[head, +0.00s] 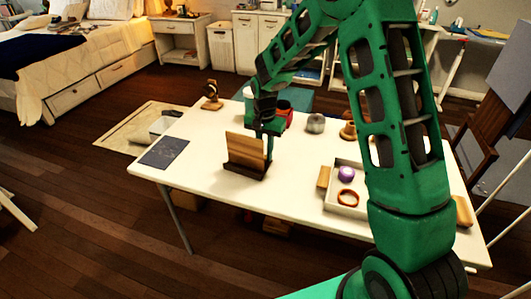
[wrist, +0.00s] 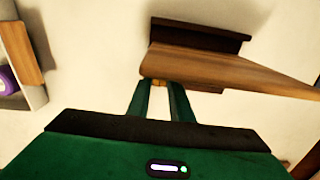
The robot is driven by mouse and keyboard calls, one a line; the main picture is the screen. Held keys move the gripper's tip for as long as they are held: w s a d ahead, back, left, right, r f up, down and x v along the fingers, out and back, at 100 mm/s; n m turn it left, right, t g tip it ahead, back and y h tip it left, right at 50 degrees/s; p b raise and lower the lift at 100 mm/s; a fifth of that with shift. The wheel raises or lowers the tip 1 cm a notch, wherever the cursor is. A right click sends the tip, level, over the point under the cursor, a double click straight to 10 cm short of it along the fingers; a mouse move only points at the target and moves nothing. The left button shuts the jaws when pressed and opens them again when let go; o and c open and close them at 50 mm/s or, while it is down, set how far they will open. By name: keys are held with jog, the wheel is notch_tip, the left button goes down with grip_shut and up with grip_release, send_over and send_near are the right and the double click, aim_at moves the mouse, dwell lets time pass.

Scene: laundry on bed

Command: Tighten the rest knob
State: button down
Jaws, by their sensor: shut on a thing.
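A wooden rest (head: 246,150) stands on the white table, a light brown board leaning above a dark ledge (head: 245,172). My gripper (head: 268,132) is at the rest's right rear side, pointing down. In the wrist view, the board (wrist: 225,70) and its dark ledge (wrist: 200,35) lie just beyond the fingers. A small brass-coloured knob (wrist: 155,82) shows at the board's near edge, between my fingertips (wrist: 160,86). My gripper is shut on this knob, which is mostly hidden by the fingers. In the head view the knob is hidden.
A dark flat mat (head: 164,153) lies left of the rest on the table (head: 205,195). A tray (head: 341,208) with a purple roll (head: 346,174) and an orange ring (head: 347,198) is to the right. A red-and-black item (head: 284,113) and a grey jar (head: 315,123) stand behind.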

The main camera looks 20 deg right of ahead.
jog(key=c, duration=1.6)
grip_release()
jog(key=shift+r, duration=0.1)
jog(key=shift+r, duration=5.25)
